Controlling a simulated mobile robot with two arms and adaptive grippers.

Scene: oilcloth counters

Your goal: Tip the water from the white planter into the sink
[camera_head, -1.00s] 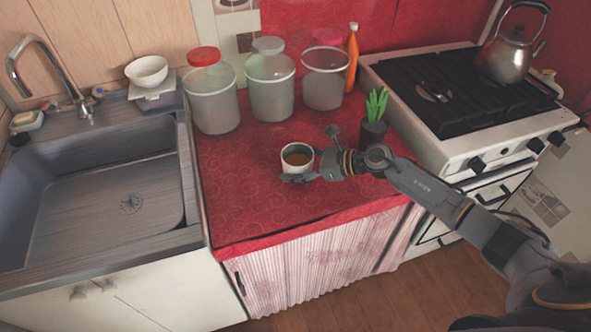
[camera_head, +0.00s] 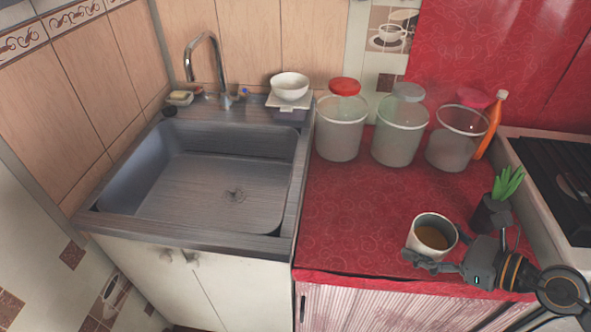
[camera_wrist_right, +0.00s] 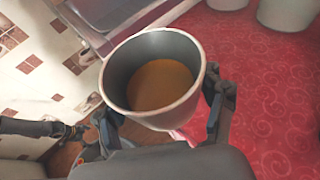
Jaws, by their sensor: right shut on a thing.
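The white planter (camera_head: 420,240) is a small round pot with brownish water (camera_head: 433,237) inside. It is at the front of the red counter, and I cannot tell if its base touches the cloth. My right gripper (camera_head: 432,262) is shut on it from the front right. In the right wrist view the planter (camera_wrist_right: 125,108) sits between the two fingers, its mouth open to the camera and the water (camera_wrist_right: 162,82) well below the rim. The grey sink (camera_head: 200,225) is left of the planter, with bare basin and drain visible. My left gripper is not in the head view.
A potted plant (camera_head: 490,215) stands just right of the planter. The faucet (camera_head: 222,75) and a white bowl (camera_head: 290,87) are behind the basin. The counter (camera_head: 345,215) between planter and sink is clear.

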